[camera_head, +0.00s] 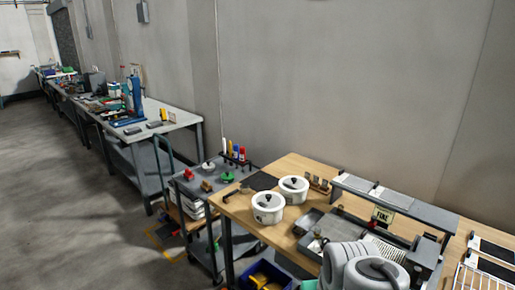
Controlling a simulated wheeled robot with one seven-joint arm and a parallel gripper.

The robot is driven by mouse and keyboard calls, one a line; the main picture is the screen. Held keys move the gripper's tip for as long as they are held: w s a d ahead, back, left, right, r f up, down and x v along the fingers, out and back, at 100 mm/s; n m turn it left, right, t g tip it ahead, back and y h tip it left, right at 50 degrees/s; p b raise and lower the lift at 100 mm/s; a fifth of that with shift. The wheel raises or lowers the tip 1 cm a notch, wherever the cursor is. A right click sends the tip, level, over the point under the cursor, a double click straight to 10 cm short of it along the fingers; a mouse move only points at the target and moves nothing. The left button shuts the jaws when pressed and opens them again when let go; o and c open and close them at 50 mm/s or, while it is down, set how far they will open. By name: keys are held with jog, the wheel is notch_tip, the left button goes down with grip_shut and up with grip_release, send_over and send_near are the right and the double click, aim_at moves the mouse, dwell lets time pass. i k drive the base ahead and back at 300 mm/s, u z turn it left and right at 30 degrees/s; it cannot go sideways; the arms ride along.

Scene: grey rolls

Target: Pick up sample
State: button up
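Nothing in view is clearly marked as the sample, and I cannot tell which item it is. A grey machine (427,252) with a sign reading FINE (382,215) stands on the wooden bench (235,206) at the lower right. Its tray (319,228) lies to its left; small contents are hard to make out. Two white lidded pots (268,208) (293,190) stand left of the tray. My light grey arm rises at the bottom edge in front of the machine and hides part of it. My gripper is not in view.
A small rack (318,183) and a grey raised shelf (395,200) line the bench's back. A wire rack (485,277) is at right. A blue bin (264,276) sits below. A cart (215,185) stands left of the bench. The floor (70,200) further left is open.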

aim_at(387, 250)
jog(key=k, duration=0.5)
jog(key=z, duration=0.75)
jog(key=i, duration=0.4)
jog(key=z, duration=0.35)
